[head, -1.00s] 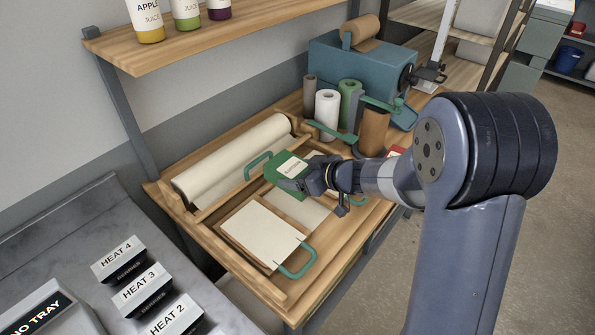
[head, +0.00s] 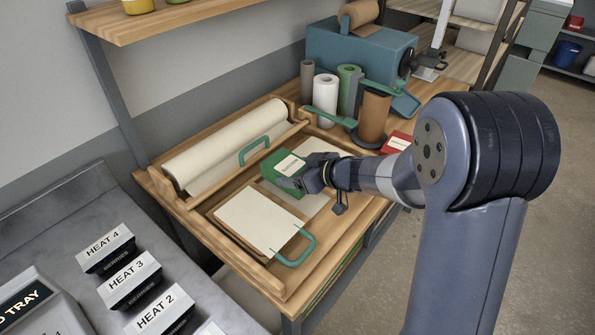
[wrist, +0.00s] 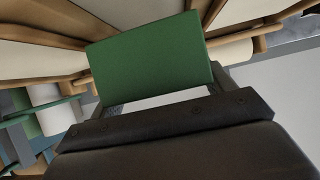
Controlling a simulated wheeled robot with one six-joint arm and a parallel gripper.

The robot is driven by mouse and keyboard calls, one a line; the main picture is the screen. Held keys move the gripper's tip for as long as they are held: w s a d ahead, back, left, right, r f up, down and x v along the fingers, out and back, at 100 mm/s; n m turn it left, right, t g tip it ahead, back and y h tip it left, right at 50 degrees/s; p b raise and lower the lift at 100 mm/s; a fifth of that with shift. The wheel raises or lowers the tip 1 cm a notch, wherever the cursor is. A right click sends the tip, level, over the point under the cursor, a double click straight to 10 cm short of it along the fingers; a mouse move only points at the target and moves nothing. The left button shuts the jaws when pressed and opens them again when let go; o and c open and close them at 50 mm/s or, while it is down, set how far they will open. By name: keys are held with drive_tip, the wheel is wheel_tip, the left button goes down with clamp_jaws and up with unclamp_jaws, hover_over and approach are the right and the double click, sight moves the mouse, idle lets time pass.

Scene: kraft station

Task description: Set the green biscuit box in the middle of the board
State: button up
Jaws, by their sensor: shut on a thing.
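The green biscuit box (head: 285,181) with a pale label is held in my gripper (head: 306,181) above the wooden work surface in the head view. In the wrist view the box (wrist: 150,55) shows a plain green face between the fingers of my gripper (wrist: 165,95), which is shut on it. A board with a white sheet on top (head: 262,220) and a green handle lies in front and left of the box. The box appears above and behind the board's far right edge. Its height above the surface is hard to tell.
A white paper roll (head: 222,150) lies along the back left. White (head: 326,98), green and brown rolls stand behind, near a blue machine (head: 355,55). A red box (head: 397,142) sits right of my gripper. A grey sheet (head: 313,203) lies beneath the gripper.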

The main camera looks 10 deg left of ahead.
drive_tip(key=shift+f+b, duration=0.7)
drive_tip(key=shift+f, duration=1.2)
drive_tip(key=o, duration=1.1)
drive_tip(key=shift+o, duration=0.2)
drive_tip(key=p+v, duration=0.1)
drive_tip(key=v, duration=0.9)
drive_tip(key=shift+s+d, duration=0.15)
drive_tip(key=shift+d, duration=0.2)
drive_tip(key=shift+a+r, duration=0.1)
drive_tip(key=b+x, duration=0.1)
drive_tip(key=x, duration=1)
drive_tip(key=shift+a, duration=0.1)
drive_tip(key=shift+d+r+p, duration=0.2)
drive_tip(key=shift+r+p, duration=0.4)
drive_tip(key=shift+r, duration=0.9)
